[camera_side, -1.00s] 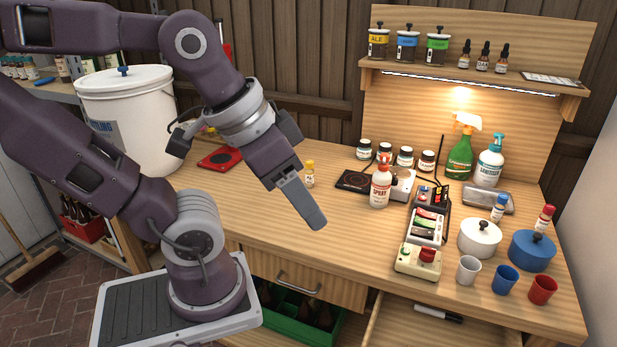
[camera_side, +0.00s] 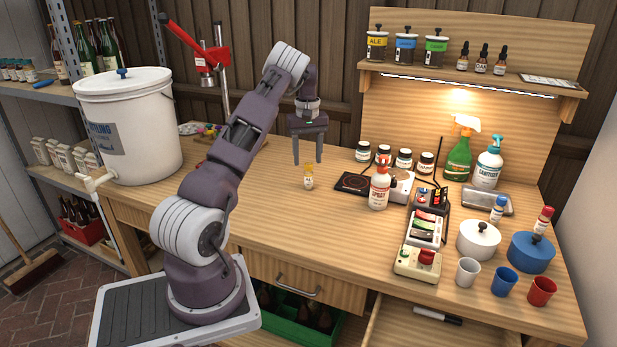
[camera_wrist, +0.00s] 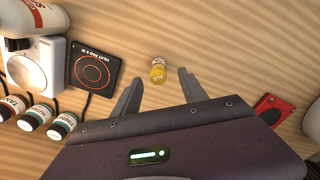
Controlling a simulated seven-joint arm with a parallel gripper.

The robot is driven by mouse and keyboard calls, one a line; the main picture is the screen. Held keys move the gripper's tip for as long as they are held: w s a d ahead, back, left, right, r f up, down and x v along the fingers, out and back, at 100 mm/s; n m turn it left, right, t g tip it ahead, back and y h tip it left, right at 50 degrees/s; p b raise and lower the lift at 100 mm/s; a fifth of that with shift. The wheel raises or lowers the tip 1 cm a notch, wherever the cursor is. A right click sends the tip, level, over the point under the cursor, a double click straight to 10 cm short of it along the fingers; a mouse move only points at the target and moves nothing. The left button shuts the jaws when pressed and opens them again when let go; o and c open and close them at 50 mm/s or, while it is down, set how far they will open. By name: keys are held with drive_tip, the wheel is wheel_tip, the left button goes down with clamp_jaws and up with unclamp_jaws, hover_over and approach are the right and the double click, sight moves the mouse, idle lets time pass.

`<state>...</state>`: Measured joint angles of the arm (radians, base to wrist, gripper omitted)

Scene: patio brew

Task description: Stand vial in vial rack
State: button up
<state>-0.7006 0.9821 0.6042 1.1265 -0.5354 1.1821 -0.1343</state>
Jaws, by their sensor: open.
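A small vial (camera_side: 308,178) with a yellow cap stands upright on the bench, left of the black hot plate. It also shows in the wrist view (camera_wrist: 157,68), between and a little beyond the fingertips. My gripper (camera_side: 307,162) points down with its fingers apart and nothing held. Its tips appear just above and around the vial's cap in the side view; I cannot tell the exact gap. A blue-capped vial (camera_side: 498,209) and a red-capped vial (camera_side: 543,220) stand at the right. I cannot make out a vial rack for certain.
Several small jars (camera_side: 383,154) line the back. Pots, cups and a control box (camera_side: 417,262) crowd the right. The front middle of the bench is clear.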

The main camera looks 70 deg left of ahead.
sight(309, 164)
wheel_tip(309, 164, down, 5)
drive_tip(key=shift+w+d+r, duration=0.1)
drive_tip(key=shift+w, duration=0.05)
clamp_jaws()
